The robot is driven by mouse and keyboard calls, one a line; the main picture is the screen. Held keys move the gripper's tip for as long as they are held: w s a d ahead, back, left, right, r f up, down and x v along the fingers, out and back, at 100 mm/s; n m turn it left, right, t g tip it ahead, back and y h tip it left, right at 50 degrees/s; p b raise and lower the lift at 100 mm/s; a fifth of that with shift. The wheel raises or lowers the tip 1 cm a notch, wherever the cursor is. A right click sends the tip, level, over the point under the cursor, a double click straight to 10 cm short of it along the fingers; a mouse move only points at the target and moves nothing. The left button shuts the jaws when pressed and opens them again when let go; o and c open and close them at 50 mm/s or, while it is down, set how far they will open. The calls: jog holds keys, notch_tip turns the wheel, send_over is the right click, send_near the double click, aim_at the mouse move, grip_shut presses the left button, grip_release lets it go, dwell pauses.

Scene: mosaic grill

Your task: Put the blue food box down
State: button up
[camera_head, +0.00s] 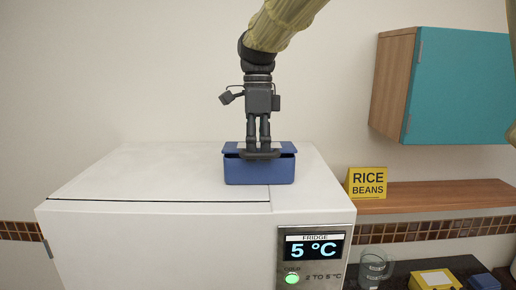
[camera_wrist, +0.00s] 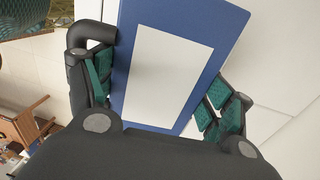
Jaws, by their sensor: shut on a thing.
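The blue food box (camera_head: 260,170) is at the top of the white fridge (camera_head: 150,170), near its front edge, in the head view. Whether its underside touches the fridge top I cannot tell. My gripper (camera_head: 260,152) points straight down and is shut on the box from above. In the wrist view the box (camera_wrist: 227,22) lies between the two fingers (camera_wrist: 160,95), with a white panel (camera_wrist: 165,70) on its upper face. The parts of the box behind the fingers are hidden.
A yellow "RICE BEANS" sign (camera_head: 367,183) stands on a wooden shelf (camera_head: 430,194) at right, below a teal cabinet (camera_head: 455,85). A glass jug (camera_head: 373,267) and a yellow box (camera_head: 434,280) are on the dark counter. The fridge top left of the box is clear.

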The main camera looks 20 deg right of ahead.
jog(key=shift+f, duration=0.1)
jog(key=o, duration=1.7)
jog(key=r+b, duration=0.1)
jog(key=r, duration=0.3)
jog(key=r+b, duration=0.1)
jog(key=r, duration=0.3)
jog(key=w+r+b, duration=0.1)
jog(key=r, duration=0.3)
jog(key=shift+w+d+b, duration=0.1)
jog(key=shift+d+b, duration=0.1)
jog(key=shift+b, duration=0.1)
